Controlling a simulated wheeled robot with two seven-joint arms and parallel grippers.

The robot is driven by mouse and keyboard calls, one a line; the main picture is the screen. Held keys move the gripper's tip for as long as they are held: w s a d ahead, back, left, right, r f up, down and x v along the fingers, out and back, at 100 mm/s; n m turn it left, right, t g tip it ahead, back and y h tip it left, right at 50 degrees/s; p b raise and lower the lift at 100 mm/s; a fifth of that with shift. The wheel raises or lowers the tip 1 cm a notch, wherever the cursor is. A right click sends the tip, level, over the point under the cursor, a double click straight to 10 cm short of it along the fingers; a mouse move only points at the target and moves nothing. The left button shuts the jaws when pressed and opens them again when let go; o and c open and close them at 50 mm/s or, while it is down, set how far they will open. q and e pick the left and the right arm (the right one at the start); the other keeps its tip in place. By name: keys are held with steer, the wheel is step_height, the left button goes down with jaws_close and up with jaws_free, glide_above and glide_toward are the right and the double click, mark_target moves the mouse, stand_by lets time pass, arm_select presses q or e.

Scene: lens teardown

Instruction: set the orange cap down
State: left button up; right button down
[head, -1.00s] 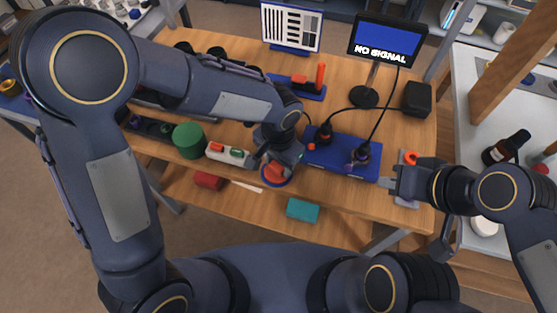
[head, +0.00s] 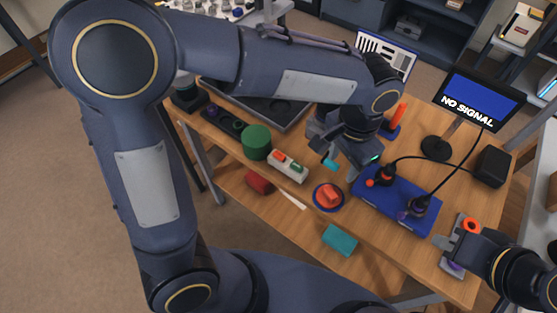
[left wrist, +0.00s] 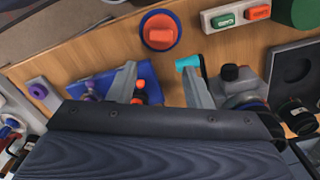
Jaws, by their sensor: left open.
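The orange cap (head: 328,194) rests on a round blue dish (head: 317,203) near the table's front edge. In the left wrist view the cap (left wrist: 160,29) sits inside the dish's blue rim (left wrist: 177,31), beyond my fingertips. My left gripper (head: 338,150) is open and apart from the cap, behind it in the head view. Its two fingers (left wrist: 161,82) show spread in the left wrist view, with no cap between them. My right gripper (head: 447,247) is at the right, beside a grey plate with an orange ring (head: 471,226); its jaw opening is unclear.
A small cyan piece (head: 330,164) shows by my left gripper. A blue tray (head: 407,211) with cabled parts lies to the right. A white block with coloured buttons (head: 288,166) and a green cylinder (head: 256,142) stand left. A teal block (head: 340,240) is in front.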

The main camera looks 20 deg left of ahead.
arm_select(q)
steer(key=shift+a, duration=0.1)
steer(key=s+a+r+n+t+h, duration=0.1)
steer(key=a+r+n, duration=0.1)
steer(key=a, duration=0.4)
steer(key=s+a+r+n+h, duration=0.1)
steer(key=s+a+r+n, duration=0.1)
steer(key=a, duration=0.4)
steer(key=s+a+f+n+t+h, duration=0.1)
steer(key=s+a+n+t, duration=0.3)
steer(key=s+a+n, duration=0.2)
steer(key=s+a, duration=0.2)
steer(key=s, duration=0.1)
steer(key=shift+s+a+f+t+h, duration=0.2)
steer(key=shift+a+t+h, duration=0.1)
steer(key=shift+a+h, duration=0.1)
